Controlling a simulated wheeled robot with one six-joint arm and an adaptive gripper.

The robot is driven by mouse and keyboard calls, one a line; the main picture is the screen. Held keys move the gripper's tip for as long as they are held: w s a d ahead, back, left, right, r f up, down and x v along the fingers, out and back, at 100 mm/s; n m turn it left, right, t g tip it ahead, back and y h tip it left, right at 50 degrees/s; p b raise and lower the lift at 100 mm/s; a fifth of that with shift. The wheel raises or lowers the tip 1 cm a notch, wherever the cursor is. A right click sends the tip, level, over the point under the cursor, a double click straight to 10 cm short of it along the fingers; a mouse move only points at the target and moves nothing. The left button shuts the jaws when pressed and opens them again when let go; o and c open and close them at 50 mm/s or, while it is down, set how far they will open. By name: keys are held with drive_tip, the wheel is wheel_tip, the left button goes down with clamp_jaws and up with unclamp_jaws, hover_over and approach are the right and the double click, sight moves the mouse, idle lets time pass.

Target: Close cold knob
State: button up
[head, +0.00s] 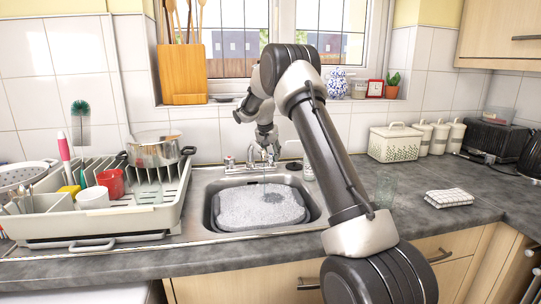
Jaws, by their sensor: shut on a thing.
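The tap (250,158) stands at the back of the sink, in the middle of the head view. Its left knob (229,162) shows clear of the arm. My gripper (268,147) is over the right side of the tap, fingers pointing down, and is shut on the cold knob there. The fingers mostly hide that knob, so its turn angle cannot be told. A thin line that looks like water drops from the spout toward the basin.
The basin (211,213) holds foamy water with a dark gap in the suds. A full dish rack (150,218) stands left of the sink. A bottle (308,170) is close to the right of the gripper. A glass (384,192) and folded cloth (448,198) are on the right counter.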

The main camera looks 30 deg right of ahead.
drive_tip(key=o, duration=1)
drive_tip(key=shift+o, duration=0.2)
drive_tip(key=v, duration=1.2)
